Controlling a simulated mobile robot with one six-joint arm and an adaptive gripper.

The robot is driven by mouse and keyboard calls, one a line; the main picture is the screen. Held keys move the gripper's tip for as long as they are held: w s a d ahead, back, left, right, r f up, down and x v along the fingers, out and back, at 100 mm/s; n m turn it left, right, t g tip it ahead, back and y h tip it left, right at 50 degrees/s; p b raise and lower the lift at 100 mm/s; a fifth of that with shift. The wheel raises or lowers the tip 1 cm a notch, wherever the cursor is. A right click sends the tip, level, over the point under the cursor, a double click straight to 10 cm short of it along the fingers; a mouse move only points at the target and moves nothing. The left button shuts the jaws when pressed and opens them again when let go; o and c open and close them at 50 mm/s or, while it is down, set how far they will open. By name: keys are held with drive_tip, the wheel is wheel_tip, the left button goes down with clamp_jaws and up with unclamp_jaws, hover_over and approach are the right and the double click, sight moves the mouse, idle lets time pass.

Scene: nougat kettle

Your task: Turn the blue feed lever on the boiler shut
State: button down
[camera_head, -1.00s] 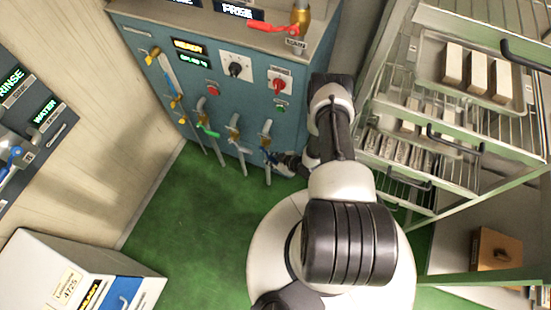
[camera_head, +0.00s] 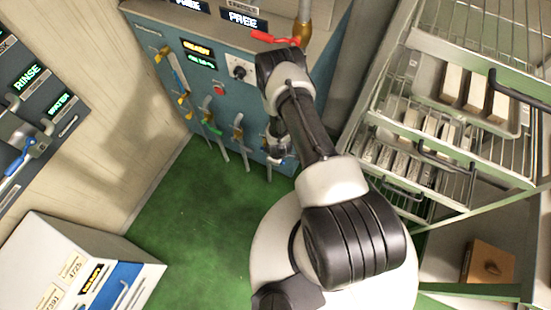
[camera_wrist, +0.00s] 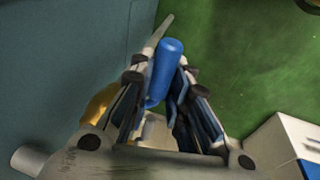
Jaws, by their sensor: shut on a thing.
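The boiler (camera_head: 254,98) is the blue cabinet at the top of the head view, with a row of valves low on its front. In the wrist view the rounded blue handle of the feed lever (camera_wrist: 168,60) stands between my gripper's fingers (camera_wrist: 163,78), which close on it from both sides. Its end sticks out past the fingertips. A brass valve body (camera_wrist: 98,104) shows partly behind the left finger.
A red lever (camera_head: 274,39) is on top, close to my wrist. A wire rack (camera_head: 420,125) with trays stands right of my arm. Green floor (camera_head: 205,200) lies clear in front.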

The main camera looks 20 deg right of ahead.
drive_tip(key=shift+r, duration=0.1)
idle(0.3)
drive_tip(key=c, duration=1.5)
unclamp_jaws()
drive_tip(key=v, duration=1.2)
drive_tip(key=shift+w+a, duration=0.15)
drive_tip(key=shift+a, duration=0.05)
